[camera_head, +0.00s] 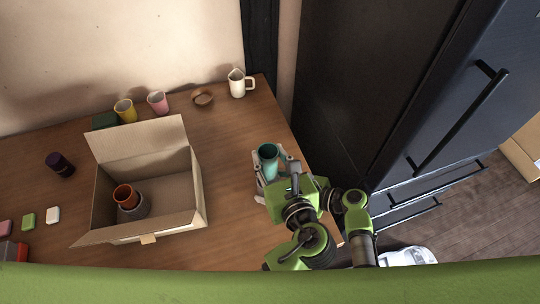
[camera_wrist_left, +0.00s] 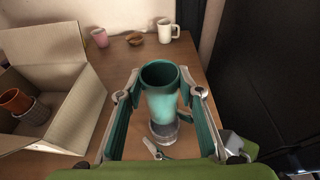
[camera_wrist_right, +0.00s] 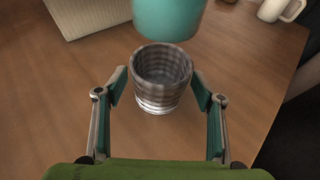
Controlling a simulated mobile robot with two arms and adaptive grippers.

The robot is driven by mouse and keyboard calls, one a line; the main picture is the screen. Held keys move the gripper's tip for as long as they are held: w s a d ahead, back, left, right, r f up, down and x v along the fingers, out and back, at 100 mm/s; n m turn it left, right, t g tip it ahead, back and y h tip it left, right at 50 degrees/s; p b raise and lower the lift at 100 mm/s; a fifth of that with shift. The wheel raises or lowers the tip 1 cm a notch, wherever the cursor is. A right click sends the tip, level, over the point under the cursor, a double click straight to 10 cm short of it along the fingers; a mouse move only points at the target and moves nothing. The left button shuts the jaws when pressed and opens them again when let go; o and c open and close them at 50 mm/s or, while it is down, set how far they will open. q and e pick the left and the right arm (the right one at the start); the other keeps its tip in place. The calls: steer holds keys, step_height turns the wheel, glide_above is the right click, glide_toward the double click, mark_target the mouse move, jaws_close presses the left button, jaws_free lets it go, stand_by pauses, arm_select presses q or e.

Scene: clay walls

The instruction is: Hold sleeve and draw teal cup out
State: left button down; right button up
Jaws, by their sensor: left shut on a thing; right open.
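The teal cup (camera_head: 268,156) is upright near the table's right edge. My left gripper (camera_wrist_left: 159,95) is shut on this cup (camera_wrist_left: 161,88), one finger on each side. The grey ribbed sleeve (camera_wrist_right: 161,92) stands on the table below the cup. In the right wrist view the cup's bottom (camera_wrist_right: 168,18) is above the sleeve's rim, and the sleeve's visible inside is empty. My right gripper (camera_wrist_right: 158,80) is open, with its fingers on either side of the sleeve and small gaps showing. The sleeve is hidden in the head view.
An open cardboard box (camera_head: 180,218) holds an orange cup (camera_head: 123,192) in a grey sleeve (camera_head: 136,209). A yellow cup (camera_head: 125,112), pink cup (camera_head: 158,104), brown bowl (camera_head: 202,97) and white mug (camera_head: 238,86) stand at the back. A dark fridge (camera_head: 375,90) is at the right.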

steer(key=v, duration=1.1)
steer(key=shift+s, duration=0.1)
